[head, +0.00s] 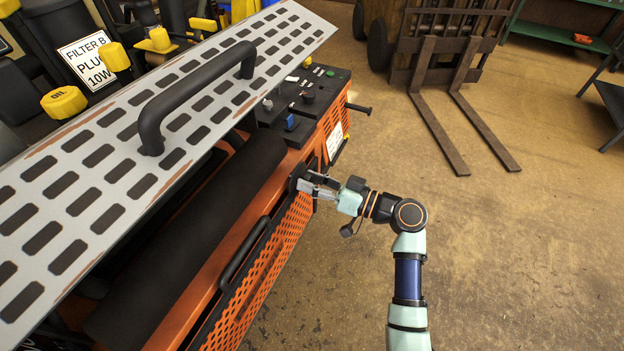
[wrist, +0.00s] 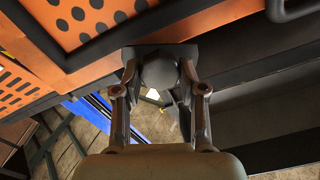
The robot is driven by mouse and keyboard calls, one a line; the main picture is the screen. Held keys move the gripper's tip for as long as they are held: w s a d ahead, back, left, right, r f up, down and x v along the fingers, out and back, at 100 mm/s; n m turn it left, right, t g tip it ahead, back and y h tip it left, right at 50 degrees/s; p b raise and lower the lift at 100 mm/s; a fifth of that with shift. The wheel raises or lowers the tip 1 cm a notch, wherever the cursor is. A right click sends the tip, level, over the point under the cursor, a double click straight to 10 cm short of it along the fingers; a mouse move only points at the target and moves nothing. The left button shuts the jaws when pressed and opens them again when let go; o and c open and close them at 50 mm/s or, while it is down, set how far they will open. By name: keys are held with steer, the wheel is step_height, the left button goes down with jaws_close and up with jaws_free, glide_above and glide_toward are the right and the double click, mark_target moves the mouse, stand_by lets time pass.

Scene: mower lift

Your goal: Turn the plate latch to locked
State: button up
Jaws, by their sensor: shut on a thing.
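The plate latch (wrist: 158,68) is a dark rounded knob on the orange machine's edge, in the upper middle of the wrist view. My gripper (wrist: 160,85) has one finger on each side of this knob and is shut on it. In the head view my gripper (head: 318,187) reaches left to the machine's side, at the upper corner of the perforated orange panel (head: 268,268). There the latch is mostly hidden by the fingers, so its turned position cannot be told.
A grey slotted plate (head: 110,170) with a black handle (head: 190,98) slants over the machine. A control panel (head: 305,95) with knobs and a protruding black lever (head: 358,107) lies beyond my gripper.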

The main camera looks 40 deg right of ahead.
steer(key=m+p, duration=0.3)
steer(key=m, duration=0.4)
steer(key=shift+d+r, duration=0.1)
steer(key=shift+r, duration=0.05)
steer(key=m+p, duration=0.2)
steer(key=m, duration=0.1)
steer(key=shift+m, duration=0.3)
steer(key=shift+f+m+p, duration=0.25)
steer(key=shift+m+p, duration=0.65)
steer(key=shift+m, duration=0.4)
steer(key=o, duration=1.1)
